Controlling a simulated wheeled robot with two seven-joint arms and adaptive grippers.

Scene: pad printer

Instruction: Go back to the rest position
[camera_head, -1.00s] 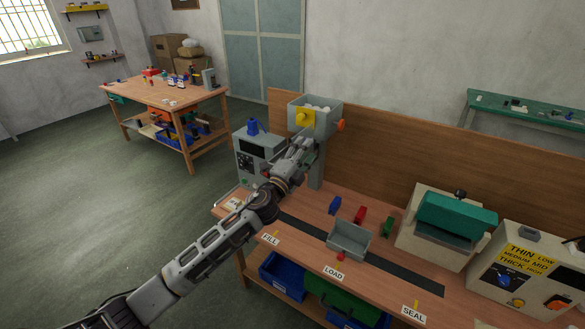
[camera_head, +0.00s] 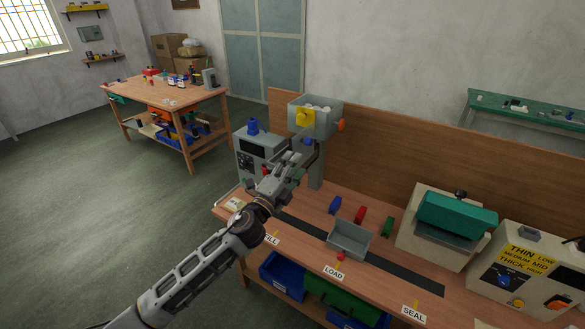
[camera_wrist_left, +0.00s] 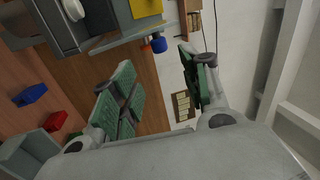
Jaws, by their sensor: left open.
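My left gripper (camera_head: 290,165) is above the left part of the workbench (camera_head: 308,205), in front of the grey hopper machine. In the left wrist view its two green-padded fingers (camera_wrist_left: 160,82) stand apart with nothing between them. The hopper (camera_head: 326,118), with a yellow plate and an orange knob, stands just behind and above the gripper in the head view. My right gripper does not show in any view.
A grey tray (camera_head: 349,240) sits on the dark strip, with blue (camera_head: 335,205), red (camera_head: 360,214) and green (camera_head: 387,226) pieces behind it. A teal-lidded sealing machine (camera_head: 450,223) and a dial box (camera_head: 524,280) stand at right. Open floor lies at left.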

